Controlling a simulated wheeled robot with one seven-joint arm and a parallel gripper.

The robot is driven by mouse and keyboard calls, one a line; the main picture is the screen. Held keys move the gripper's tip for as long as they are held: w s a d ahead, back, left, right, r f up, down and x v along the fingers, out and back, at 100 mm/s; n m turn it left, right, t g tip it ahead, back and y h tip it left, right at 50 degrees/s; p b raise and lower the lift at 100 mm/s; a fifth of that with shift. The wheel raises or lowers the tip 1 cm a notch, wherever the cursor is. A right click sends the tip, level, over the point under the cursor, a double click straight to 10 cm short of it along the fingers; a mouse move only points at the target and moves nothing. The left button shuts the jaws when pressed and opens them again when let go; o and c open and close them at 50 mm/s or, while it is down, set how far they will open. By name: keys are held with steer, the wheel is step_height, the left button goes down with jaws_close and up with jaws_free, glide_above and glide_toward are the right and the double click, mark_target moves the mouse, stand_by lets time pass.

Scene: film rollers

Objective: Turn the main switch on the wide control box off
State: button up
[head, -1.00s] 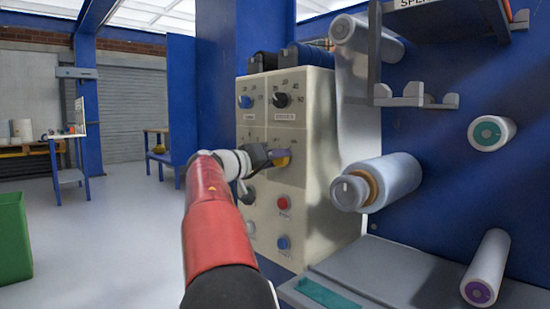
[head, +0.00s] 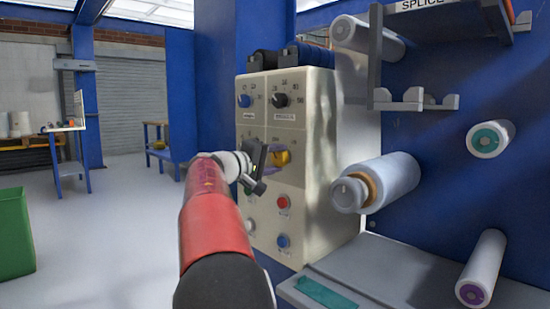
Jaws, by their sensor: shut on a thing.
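The wide control box (head: 313,160) is a cream cabinet at the centre of the head view, its panel facing left. The main switch appears to be the yellow knob (head: 283,157) on the panel's right half, at mid-height. My gripper (head: 274,165) reaches it from the left and is shut on it. The dark gripper body stands tilted in front of the panel. It hides part of the switch and the panel's middle left, so the switch's exact angle cannot be told.
A blue knob (head: 244,101) and a black knob (head: 280,100) sit above. A red button (head: 283,202) and a blue button (head: 283,240) sit below. A film roll (head: 388,180) juts out at right. Open floor lies left, with a green bin (head: 14,235) at the edge.

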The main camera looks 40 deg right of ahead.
stand_by(0.5)
steer(key=o, duration=1)
steer(key=a, duration=0.7)
steer(key=shift+s+a+b, duration=0.3)
steer(key=shift+a+b, duration=0.05)
steer(key=shift+a, duration=0.05)
